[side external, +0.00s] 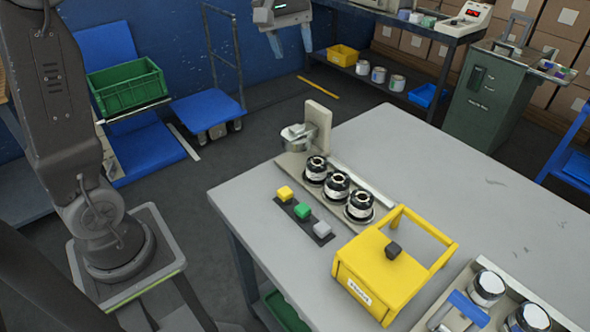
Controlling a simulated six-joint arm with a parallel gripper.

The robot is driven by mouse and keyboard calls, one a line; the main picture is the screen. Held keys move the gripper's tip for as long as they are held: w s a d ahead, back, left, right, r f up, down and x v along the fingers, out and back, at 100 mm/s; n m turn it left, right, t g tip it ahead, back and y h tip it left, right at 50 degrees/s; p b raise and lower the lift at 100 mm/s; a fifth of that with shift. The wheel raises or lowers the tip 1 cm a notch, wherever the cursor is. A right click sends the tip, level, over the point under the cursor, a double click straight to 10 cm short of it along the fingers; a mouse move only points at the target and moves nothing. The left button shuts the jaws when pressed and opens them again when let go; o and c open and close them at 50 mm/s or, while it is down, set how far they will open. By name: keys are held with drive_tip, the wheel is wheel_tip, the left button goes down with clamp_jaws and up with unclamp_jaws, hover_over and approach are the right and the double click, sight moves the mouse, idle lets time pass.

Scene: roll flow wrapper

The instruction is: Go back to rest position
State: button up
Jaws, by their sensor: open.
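My gripper (290,43) hangs at the top of the side view, pointing down, with its two pale fingers apart and nothing between them. It is well clear of the grey worktable (440,160) and appears above and behind it. Part of my gripper's body is cut off by the top edge of the picture. On the table, several black and white rolls stand in a row, the middle one (336,186) among them, beside a metal fixture with a beige upright plate (318,127).
A yellow machine frame (385,275) with a dark knob stands near the table's front. A strip with yellow, green (302,211) and grey blocks lies left of it. A tray with white-topped rolls (487,288) is at lower right. The table's back right is clear.

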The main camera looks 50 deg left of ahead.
drive_tip(key=s+d+f+m+t, duration=0.1)
drive_tip(key=s+d+f+m, duration=0.1)
drive_tip(key=s, duration=0.5)
drive_tip(key=s+d+f+m+t+y, duration=0.1)
drive_tip(key=s+d+f+m, duration=0.1)
drive_tip(key=s+m, duration=0.2)
drive_tip(key=s+d+f+m+t, duration=0.1)
drive_tip(key=s+d+f+m, duration=0.1)
drive_tip(key=s, duration=0.9)
drive_tip(key=shift+f+m+y, duration=0.3)
drive_tip(key=shift+f+m, duration=0.25)
drive_tip(key=shift+m, duration=0.35)
drive_tip(key=shift+o, duration=0.4)
drive_tip(key=shift+w, duration=0.1)
